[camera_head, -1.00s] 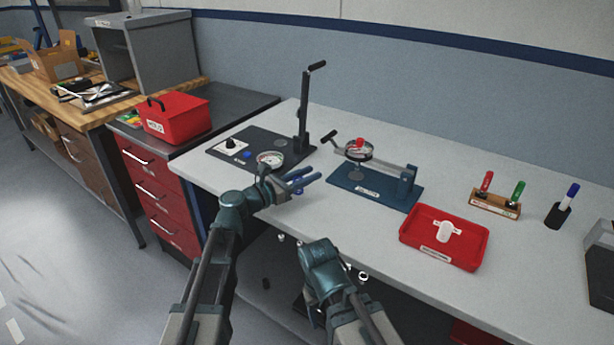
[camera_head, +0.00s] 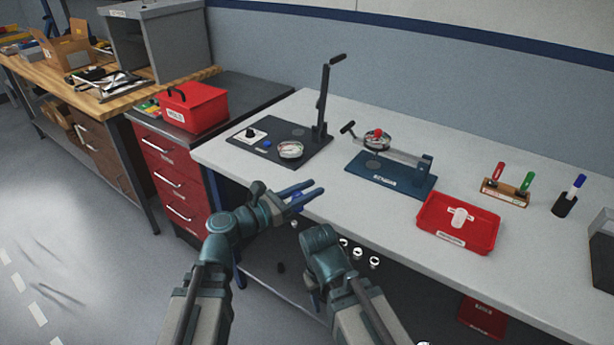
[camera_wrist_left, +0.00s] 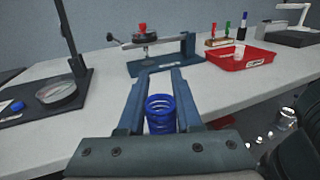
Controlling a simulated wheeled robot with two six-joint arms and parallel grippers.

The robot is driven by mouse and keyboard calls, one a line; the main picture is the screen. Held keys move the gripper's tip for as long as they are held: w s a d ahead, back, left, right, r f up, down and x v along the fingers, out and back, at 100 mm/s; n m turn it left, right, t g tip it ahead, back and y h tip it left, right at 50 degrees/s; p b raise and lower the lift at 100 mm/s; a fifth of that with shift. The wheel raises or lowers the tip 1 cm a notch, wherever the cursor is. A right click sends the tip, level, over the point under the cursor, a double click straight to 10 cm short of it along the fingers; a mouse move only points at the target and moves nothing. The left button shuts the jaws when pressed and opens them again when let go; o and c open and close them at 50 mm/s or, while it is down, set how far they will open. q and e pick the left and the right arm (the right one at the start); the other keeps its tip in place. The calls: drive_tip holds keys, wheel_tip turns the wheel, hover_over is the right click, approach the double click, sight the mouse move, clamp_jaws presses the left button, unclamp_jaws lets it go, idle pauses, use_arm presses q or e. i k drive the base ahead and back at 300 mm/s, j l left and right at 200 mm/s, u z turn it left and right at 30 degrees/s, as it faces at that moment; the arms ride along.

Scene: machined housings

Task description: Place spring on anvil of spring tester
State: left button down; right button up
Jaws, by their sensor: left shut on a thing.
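My left gripper (camera_head: 317,187) is shut on a blue coil spring (camera_head: 297,203). The spring stands between the fingers in the left wrist view (camera_wrist_left: 160,112). The gripper is at the bench's front edge, fingers pointing toward the bench. Two devices stand beyond it. One has a blue base (camera_head: 390,178) with a round pad, a lever arm and a red-topped dial. The other has a black base (camera_head: 270,146) with an upright post, a dial gauge and a round pad. Their labels are too small to read, so I cannot tell which is the spring tester. My right gripper is hidden.
A red tray (camera_head: 475,241) with a white piece lies on the bench's right front. A marker rack (camera_head: 503,193) and a pen cup (camera_head: 564,206) stand behind it. A red case (camera_head: 192,107) sits on the drawer cabinet at left. The bench front is clear left of the tray.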

sight(298, 132)
drive_tip(key=j+z, duration=0.1)
drive_tip(key=z, duration=0.85)
drive_tip(key=j+z, duration=0.3)
drive_tip(key=j, duration=0.15)
drive_tip(key=k+j+z, duration=0.15)
drive_tip(key=j+z, duration=0.15)
drive_tip(key=k+j+z, duration=0.15)
drive_tip(key=j+z, duration=0.2)
drive_tip(key=j, duration=0.2)
drive_tip(key=k+j+z, duration=0.15)
drive_tip(key=j+z, duration=0.15)
drive_tip(key=k+j, duration=0.2)
drive_tip(key=j, duration=0.2)
drive_tip(key=k+j, duration=0.25)
drive_tip(key=j, duration=0.15)
drive_tip(key=k+j, duration=0.2)
drive_tip(key=j, duration=0.2)
drive_tip(key=i, duration=0.5)
drive_tip(key=l+z, duration=0.05)
drive_tip(key=l, duration=0.05)
